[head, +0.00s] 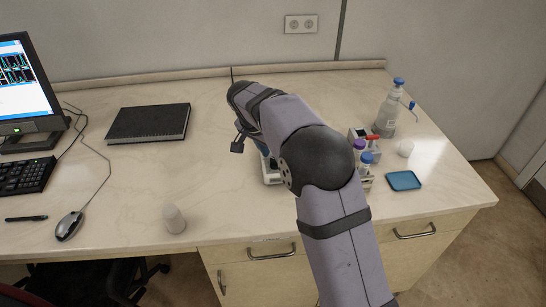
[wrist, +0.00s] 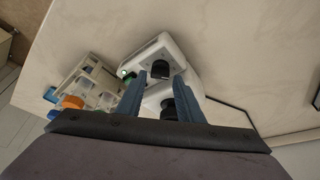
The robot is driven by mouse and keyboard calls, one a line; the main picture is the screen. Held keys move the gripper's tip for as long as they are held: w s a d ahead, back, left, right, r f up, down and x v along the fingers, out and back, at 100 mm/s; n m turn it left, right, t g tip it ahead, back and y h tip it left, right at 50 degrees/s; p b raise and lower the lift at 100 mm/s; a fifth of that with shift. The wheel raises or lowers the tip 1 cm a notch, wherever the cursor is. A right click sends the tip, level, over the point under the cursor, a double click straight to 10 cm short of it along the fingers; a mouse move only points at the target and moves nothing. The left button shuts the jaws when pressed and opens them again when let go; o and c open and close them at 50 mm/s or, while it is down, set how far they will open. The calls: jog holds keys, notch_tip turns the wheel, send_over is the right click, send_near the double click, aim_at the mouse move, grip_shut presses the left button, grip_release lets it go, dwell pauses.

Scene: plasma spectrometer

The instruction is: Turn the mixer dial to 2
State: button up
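The mixer (wrist: 150,50) is a white device below my gripper in the wrist view. A black round knob-like part (wrist: 160,69) sits on its face, at the fingertips. A second dark round part (wrist: 167,104) lies lower between the fingers; I cannot tell which is the dial, and no numbers are readable. My gripper (wrist: 160,75) is open, with its two blue-grey fingers apart on either side of these parts. I cannot tell whether a finger touches them. In the head view my arm hides most of the mixer; only a white edge (head: 270,170) shows.
A rack (wrist: 95,80) with orange- and blue-capped items stands left of the mixer in the wrist view. In the head view, a wash bottle (head: 386,115), a blue tray (head: 403,180), a black notebook (head: 148,122) and a white cup (head: 174,219) are on the bench.

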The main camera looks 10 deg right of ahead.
jog(key=v, duration=0.5)
jog(key=shift+r+b, duration=0.2)
jog(key=shift+b, duration=0.2)
jog(key=s+d+f+n+g+y, duration=0.1)
jog(key=s+d+f+n, duration=0.1)
jog(key=s, duration=0.8)
jog(key=s+d+f+n+g+y+p, duration=0.1)
jog(key=s+d+f+n, duration=0.2)
jog(key=s, duration=0.8)
jog(key=s+d+f+n+g+y+p, duration=0.1)
jog(key=s+d+f+n, duration=0.2)
jog(key=s+f, duration=0.3)
jog(key=s+n, duration=0.1)
jog(key=s, duration=0.3)
jog(key=shift+s+f, duration=0.15)
